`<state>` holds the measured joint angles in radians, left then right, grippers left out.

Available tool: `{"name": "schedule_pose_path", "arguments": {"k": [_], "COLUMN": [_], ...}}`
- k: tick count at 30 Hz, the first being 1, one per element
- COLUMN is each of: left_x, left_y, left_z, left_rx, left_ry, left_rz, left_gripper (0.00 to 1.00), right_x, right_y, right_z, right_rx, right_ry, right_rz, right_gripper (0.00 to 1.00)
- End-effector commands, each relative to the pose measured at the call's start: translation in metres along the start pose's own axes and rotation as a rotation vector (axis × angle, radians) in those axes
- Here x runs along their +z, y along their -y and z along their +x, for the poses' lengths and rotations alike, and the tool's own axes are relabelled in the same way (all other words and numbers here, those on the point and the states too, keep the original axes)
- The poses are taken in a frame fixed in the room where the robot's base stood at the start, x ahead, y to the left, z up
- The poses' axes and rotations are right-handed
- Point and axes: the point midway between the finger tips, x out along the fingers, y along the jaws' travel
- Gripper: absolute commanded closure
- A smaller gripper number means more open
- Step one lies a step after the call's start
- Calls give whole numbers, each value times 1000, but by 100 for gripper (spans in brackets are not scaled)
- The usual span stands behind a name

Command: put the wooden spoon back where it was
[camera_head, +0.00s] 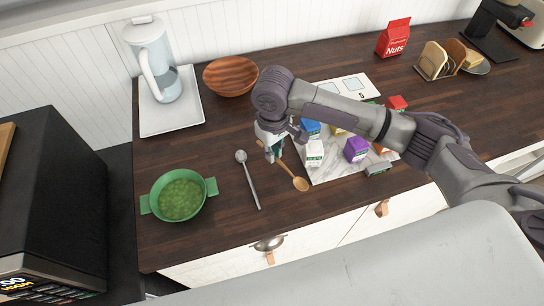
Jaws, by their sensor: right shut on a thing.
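The wooden spoon (300,184) is light brown. Its round bowl points toward the front right, and its handle runs up and left into my right gripper. My right gripper (273,153) reaches in from the right and is shut on the handle. The gripper hides part of the handle, and I cannot tell whether the spoon touches the counter or is a little above it. A metal spoon (249,181) lies on the counter just left of the wooden spoon. A green pot (156,188) with green soup stands further left. My left gripper is not in view.
A wooden bowl (231,77) and a kettle on a white tray (187,124) are at the back. Dark counter is free around the pot.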

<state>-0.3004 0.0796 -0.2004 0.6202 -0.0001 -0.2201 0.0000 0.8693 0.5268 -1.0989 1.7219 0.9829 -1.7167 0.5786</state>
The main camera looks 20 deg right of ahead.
Motion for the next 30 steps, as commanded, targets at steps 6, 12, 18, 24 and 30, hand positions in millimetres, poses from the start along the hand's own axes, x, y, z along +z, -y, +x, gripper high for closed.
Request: {"name": "schedule_pose_path", "arguments": {"k": [6, 12, 18, 24, 30], "left_x": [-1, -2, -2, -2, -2], "left_y": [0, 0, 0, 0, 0], "left_z": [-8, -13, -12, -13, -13], "left_rx": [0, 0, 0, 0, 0], "left_ry": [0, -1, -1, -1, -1], "left_rz": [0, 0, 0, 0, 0], "left_gripper": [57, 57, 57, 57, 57], "right_x": [-3, -4, -4, -4, -4], "right_y": [1, 2, 2, 1, 1], "right_z": [19, 41, 43, 45, 45], "right_rx": [1, 1, 1, 2, 2], "right_ry": [4, 0, -1, -1, -1], "right_rz": [1, -1, -1, 0, -1], "right_gripper": [100, 100, 100, 83, 63]}}
